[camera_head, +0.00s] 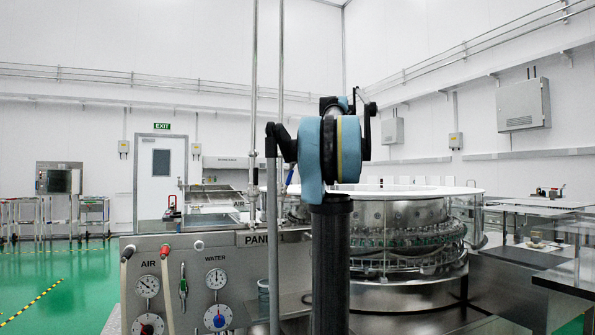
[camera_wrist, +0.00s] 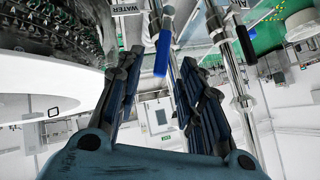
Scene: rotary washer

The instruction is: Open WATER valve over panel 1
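In the wrist view, which looks upside down, the WATER label (camera_wrist: 128,9) is at the top edge. Beside it, a blue valve handle (camera_wrist: 163,54) extends roughly along a steel pipe. My gripper (camera_wrist: 160,62) is open, with dark fingers on either side of the blue handle. I cannot tell whether either finger touches it. In the head view, the panel sign (camera_head: 254,239) is partly covered by my arm, so its number is hidden. My arm also hides the gripper's fingertips there.
In the head view, the gauge panel (camera_head: 185,250) stands at the front left and the round steel washer (camera_head: 400,235) stands behind my arm.

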